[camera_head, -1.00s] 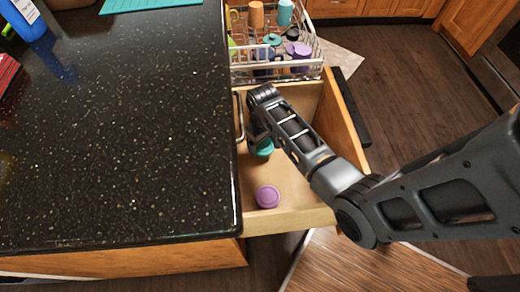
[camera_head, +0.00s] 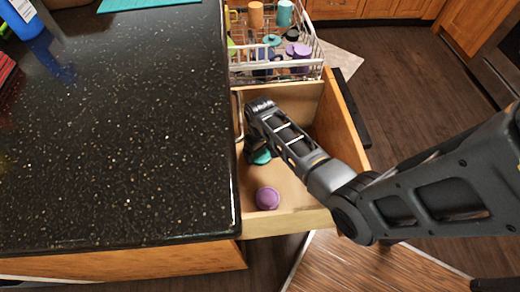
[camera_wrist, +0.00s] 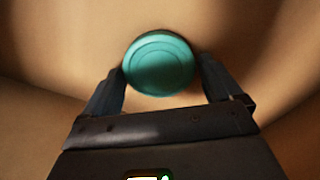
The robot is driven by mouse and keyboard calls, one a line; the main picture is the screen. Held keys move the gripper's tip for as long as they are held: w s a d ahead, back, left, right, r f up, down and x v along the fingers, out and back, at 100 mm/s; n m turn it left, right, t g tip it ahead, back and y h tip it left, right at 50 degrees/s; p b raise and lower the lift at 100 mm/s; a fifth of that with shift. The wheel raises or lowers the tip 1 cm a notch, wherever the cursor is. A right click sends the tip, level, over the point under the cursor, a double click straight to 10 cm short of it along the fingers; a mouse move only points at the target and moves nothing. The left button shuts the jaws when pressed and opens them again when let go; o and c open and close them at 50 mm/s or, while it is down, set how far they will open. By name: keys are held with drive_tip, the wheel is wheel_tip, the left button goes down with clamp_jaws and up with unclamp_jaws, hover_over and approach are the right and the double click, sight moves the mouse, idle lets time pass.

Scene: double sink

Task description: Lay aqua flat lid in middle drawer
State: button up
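The aqua flat lid (camera_wrist: 160,65) shows as a round disc between the fingertips of my gripper (camera_wrist: 161,62) in the wrist view. The left finger is right at its edge, and a narrow gap shows on the right, so the fingers look open around it. In the head view the lid (camera_head: 261,157) is low inside the open drawer (camera_head: 288,222), partly hidden by my gripper (camera_head: 257,154). It appears level and at or near the drawer floor; exact contact is hard to tell.
A purple round lid (camera_head: 267,198) lies in the drawer's front part. A dish rack (camera_head: 275,68) with cups and lids stands behind the drawer. The black countertop (camera_head: 120,140) borders it on the left. The drawer's right wall (camera_head: 343,120) is close to my arm.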

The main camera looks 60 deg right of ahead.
sight(260, 153)
drive_tip(key=shift+o, duration=0.5)
wheel_tip(260, 153, up, 12)
drive_tip(key=p, duration=0.2)
drive_tip(key=shift+r+p, duration=0.15)
drive_tip(key=shift+p, duration=0.2)
